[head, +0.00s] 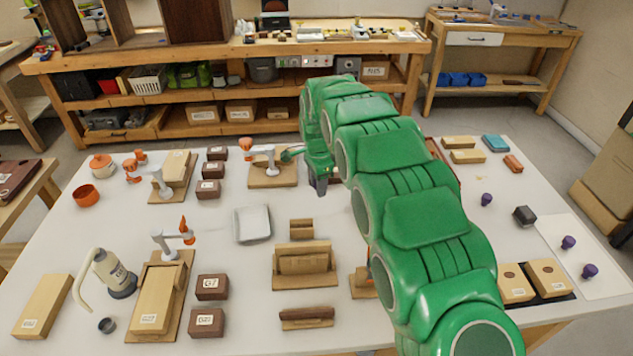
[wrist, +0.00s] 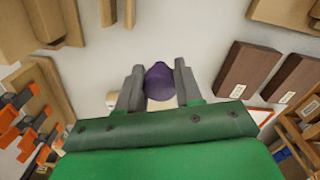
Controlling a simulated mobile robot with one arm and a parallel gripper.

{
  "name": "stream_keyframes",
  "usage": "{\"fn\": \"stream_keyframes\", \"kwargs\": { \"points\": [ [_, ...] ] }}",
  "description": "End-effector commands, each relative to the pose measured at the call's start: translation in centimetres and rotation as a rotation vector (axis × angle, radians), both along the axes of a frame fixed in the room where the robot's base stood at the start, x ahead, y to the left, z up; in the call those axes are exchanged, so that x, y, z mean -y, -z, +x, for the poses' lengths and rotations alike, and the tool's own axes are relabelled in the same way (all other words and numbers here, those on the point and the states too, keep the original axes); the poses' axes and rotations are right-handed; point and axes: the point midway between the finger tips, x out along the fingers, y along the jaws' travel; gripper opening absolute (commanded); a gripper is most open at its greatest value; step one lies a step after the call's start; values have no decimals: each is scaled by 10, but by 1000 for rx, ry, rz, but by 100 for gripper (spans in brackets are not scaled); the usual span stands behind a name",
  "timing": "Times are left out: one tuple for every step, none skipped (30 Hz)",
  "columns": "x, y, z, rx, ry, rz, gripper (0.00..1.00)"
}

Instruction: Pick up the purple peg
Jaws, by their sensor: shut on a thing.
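A purple peg (wrist: 159,80) sits between the two grey fingers of my gripper (wrist: 158,72) in the wrist view, and the fingers are shut on it. In the head view my gripper (head: 318,184) points down over the back middle of the white table, with the peg mostly hidden between its fingers. I cannot tell how far the peg is above the table. Other purple pegs stand at the table's right: one alone (head: 486,199), and two on a white sheet (head: 568,242) (head: 590,270).
A wooden block with an orange-tipped clamp (head: 272,175) stands left of my gripper. A white tray (head: 252,224) and a wooden holder (head: 305,268) lie nearer the front. A dark cube (head: 524,215) is at the right. My green arm hides part of the table's middle right.

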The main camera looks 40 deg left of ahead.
Motion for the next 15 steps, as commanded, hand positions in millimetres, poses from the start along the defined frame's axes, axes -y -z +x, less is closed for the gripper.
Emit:
{"fn": "stream_keyframes", "kwargs": {
  "points": [
    [4,-5,-3,1,0,0,6],
    [7,-7,-5,2,0,1,6],
    [10,-9,-8,2,1,1,6],
    [13,-10,-10,2,1,1,6],
    [15,-11,-12,1,2,3,6],
    [18,-12,-14,2,2,4,6],
    [20,-14,-16,2,2,4,6],
    [22,-15,-18,2,1,4,6],
    [26,-17,-21,1,1,3,6],
    [29,-18,-23,1,1,2,6],
    [31,-20,-25,0,1,1,6],
    [34,-21,-27,1,1,0,6],
    [36,-23,-29,2,1,1,6],
    [37,-24,-30,2,1,1,6],
    [39,-25,-32,1,0,3,6]
  ]
}}
